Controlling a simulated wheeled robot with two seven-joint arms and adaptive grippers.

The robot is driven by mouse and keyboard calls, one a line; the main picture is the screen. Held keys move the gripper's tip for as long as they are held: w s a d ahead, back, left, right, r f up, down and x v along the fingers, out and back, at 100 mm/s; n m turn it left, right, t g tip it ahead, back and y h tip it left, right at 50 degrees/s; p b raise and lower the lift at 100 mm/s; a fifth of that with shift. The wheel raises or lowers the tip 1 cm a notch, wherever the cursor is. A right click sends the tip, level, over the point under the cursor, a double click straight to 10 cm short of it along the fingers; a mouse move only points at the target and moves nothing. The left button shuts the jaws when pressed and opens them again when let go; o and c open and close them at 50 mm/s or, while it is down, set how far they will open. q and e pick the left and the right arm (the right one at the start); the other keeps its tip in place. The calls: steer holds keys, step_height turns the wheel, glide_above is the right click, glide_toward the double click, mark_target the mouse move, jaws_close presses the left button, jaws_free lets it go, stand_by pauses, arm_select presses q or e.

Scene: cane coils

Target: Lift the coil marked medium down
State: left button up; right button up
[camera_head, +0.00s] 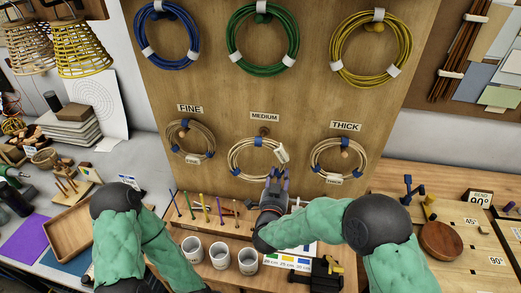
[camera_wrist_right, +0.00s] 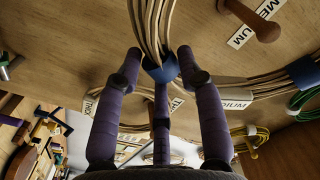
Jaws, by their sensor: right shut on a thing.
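The medium coil (camera_head: 236,158) is a pale cane ring with blue bands, in front of the wooden board under the MEDIUM label (camera_head: 264,116). A white tag (camera_head: 281,153) is on its right side. My right gripper (camera_head: 277,177) is at its lower right, shut on the cane. In the right wrist view, the fingers (camera_wrist_right: 160,72) close around the strands at a blue band (camera_wrist_right: 161,69). The wooden peg (camera_wrist_right: 262,24) shows bare-ended there. My left gripper is out of view.
The fine coil (camera_head: 187,142) and thick coil (camera_head: 337,157) hang on either side. Blue (camera_head: 166,35), green (camera_head: 262,38) and yellow (camera_head: 371,48) coils hang above. White cups (camera_head: 219,255) and a rack of coloured rods (camera_head: 205,210) stand below on the bench.

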steer(key=shift+s+a, duration=0.15)
steer(key=shift+s, duration=0.7)
steer(key=shift+s+a, duration=0.15)
steer(key=shift+s, duration=0.7)
